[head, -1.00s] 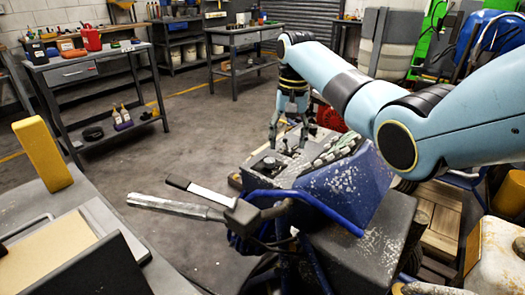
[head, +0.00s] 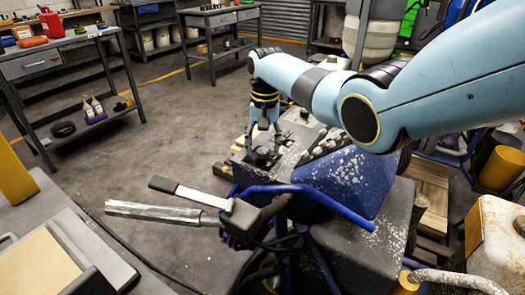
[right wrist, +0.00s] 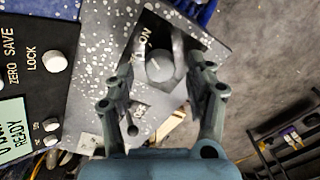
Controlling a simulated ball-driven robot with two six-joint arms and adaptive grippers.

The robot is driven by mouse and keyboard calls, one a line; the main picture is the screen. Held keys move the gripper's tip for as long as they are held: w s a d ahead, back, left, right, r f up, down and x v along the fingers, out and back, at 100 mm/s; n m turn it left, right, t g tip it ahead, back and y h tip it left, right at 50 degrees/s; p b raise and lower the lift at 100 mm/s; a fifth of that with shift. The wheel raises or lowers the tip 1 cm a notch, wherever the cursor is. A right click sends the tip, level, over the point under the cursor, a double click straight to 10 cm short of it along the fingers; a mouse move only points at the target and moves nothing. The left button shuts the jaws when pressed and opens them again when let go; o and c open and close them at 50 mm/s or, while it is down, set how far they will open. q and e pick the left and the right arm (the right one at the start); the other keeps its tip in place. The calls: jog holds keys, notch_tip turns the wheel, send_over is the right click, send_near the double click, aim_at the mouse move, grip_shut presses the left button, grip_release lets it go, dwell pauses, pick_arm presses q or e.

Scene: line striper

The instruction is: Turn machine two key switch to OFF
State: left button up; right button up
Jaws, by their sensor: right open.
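The line striper (head: 345,185) is a blue and dark grey machine with white paint spatter. My right gripper (head: 264,145) points down over the left part of its control panel. My right gripper (right wrist: 160,76) is open, with one finger on each side of the knob. I cannot tell whether the fingers touch it. My left gripper is not in view.
The right wrist view shows a black panel (right wrist: 40,70) with white knobs and a lit display (right wrist: 13,128) beside the switch. A handlebar (head: 165,212) sticks out left of the machine. Workbenches (head: 70,60) stand behind, with open floor (head: 150,160) between.

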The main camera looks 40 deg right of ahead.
jog(key=shift+f, duration=0.65)
jog(key=c, duration=0.4)
grip_shut()
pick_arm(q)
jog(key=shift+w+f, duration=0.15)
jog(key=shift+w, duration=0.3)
